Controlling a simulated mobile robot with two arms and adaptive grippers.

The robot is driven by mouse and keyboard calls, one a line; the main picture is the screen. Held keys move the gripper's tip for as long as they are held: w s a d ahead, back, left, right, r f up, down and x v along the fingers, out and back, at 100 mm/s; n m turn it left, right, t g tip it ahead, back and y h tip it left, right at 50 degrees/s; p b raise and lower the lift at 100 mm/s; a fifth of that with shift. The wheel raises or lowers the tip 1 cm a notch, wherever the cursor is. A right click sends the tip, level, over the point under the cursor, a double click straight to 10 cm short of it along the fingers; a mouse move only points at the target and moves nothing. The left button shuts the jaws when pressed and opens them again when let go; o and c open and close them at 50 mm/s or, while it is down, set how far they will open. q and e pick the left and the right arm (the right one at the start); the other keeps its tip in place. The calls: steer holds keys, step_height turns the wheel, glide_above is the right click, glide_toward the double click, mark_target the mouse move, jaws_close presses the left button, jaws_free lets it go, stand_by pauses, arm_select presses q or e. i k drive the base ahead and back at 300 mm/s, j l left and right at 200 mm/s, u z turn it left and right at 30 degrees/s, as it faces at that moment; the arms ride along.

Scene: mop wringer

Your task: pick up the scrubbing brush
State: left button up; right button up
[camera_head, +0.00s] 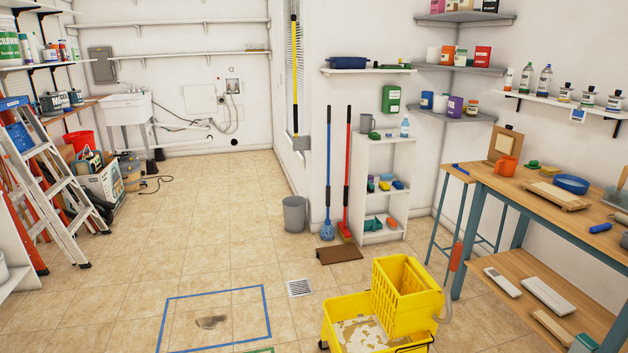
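I cannot make out for certain which thing is the scrubbing brush. Small coloured items stand on the white shelf unit (361,160), among them a green one (373,224) and an orange one (391,223) on its low shelf. A long red-handled brush or broom (347,170) and a blue-handled mop (328,175) lean upright left of the unit. Neither of my grippers is in view.
A yellow mop bucket with wringer (405,290) stands in front. A workbench (480,178) is at the right. A grey bin (294,214) stands by the wall; a stepladder (45,165) is at the left. The middle floor is mostly clear, with a blue-taped area (268,312).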

mark_target(392, 225)
steer(key=i+j+u, duration=0.3)
steer(key=i+u, duration=0.15)
steer(key=i, duration=0.15)
steer(key=i+j+u, duration=0.1)
steer(key=i+u, duration=0.35)
steer(key=i, duration=0.2)
steer(key=i+z, duration=0.2)
steer(key=i, duration=0.5)
steer(key=i+z, duration=0.15)
steer(key=i, duration=0.55)
steer(key=i+j+z, duration=0.2)
steer(key=i, duration=0.5)
steer(key=i+l+z, duration=0.15)
steer(key=i+z, duration=0.5)
steer(key=z, duration=0.15)
steer(key=i+z, duration=0.4)
steer(key=i+j+z, duration=0.15)
steer(key=z, duration=0.3)
steer(key=i+j+z, duration=0.1)
steer(key=i+z, duration=0.2)
steer(key=z, duration=2.15)
steer(key=k+j, duration=0.15)
steer(key=k, duration=1.05)
